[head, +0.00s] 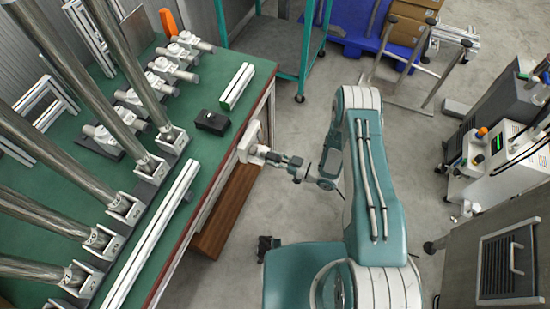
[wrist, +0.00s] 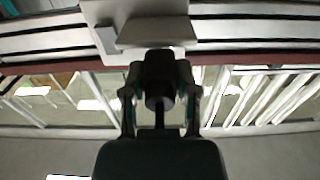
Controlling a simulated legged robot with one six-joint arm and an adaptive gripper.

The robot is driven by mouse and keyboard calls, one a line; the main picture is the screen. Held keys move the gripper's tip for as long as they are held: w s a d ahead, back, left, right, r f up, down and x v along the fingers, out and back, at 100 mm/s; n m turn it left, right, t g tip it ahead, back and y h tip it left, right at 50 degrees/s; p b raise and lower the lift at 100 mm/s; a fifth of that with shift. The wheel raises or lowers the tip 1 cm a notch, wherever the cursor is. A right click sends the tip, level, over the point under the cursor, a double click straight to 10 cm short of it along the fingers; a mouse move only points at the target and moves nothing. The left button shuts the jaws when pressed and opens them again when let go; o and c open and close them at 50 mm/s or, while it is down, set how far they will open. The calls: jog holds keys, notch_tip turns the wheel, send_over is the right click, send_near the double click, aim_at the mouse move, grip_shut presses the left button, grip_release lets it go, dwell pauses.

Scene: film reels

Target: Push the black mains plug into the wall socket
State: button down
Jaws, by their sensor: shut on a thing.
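The wall socket (head: 248,141) is a white box on the front edge of the green bench, with a white block standing out from its face. It also shows in the wrist view (wrist: 155,30). My gripper (head: 277,160) is in front of this block, with its arm coming from the right. In the wrist view my gripper (wrist: 160,88) has a finger on each side of the black mains plug (wrist: 158,72) and is shut on it. The plug's front end meets the lower edge of the white block in the picture. Its pins are hidden, and I cannot tell whether they are in the socket.
The green bench (head: 228,110) holds a black box (head: 212,122), pale rails (head: 237,86) and several long metal tubes on stands. A brown wooden box (head: 226,212) is below the bench edge. A teal trolley (head: 270,45) stands behind. Grey floor is clear around my arm.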

aim_at(261, 154)
jog(key=shift+w+a, duration=0.15)
jog(key=shift+a, duration=0.05)
jog(key=shift+x, duration=1.95)
jog(key=shift+r, duration=0.1)
jog(key=shift+a+r+t+y, duration=0.1)
jog(key=shift+a+t+y, duration=0.25)
jog(key=shift+y, duration=0.45)
jog(key=shift+c, duration=1.5)
grip_release()
jog(key=shift+w+r, duration=0.1)
jog(key=shift+w, duration=0.05)
jog(key=shift+a, duration=0.15)
jog(key=shift+a, duration=0.1)
jog(key=v, duration=1.2)
jog(key=shift+f, duration=0.2)
